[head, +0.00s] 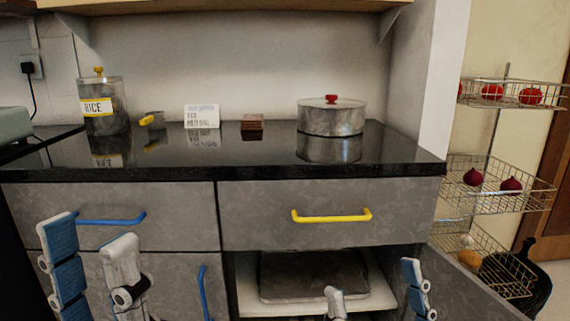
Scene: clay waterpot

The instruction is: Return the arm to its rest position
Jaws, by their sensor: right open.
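My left gripper (97,262) is at the lower left, in front of the grey cabinet fronts. Its blue-padded finger and its white finger stand apart with nothing seen between them. My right gripper (373,287) is at the bottom, right of centre, in front of the open lower cabinet (385,300). Its fingers are wide apart, and no object shows between them. The lower parts of both grippers and the arms are cut off by the bottom edge.
The dark countertop (260,165) holds a rice jar (117,115), a small card (201,112), a brown stack (252,122) and a lidded pot (332,119). A dark tray (313,273) lies in the cabinet. Its open door (465,290) extends rightward. Wire baskets (500,200) stand at right.

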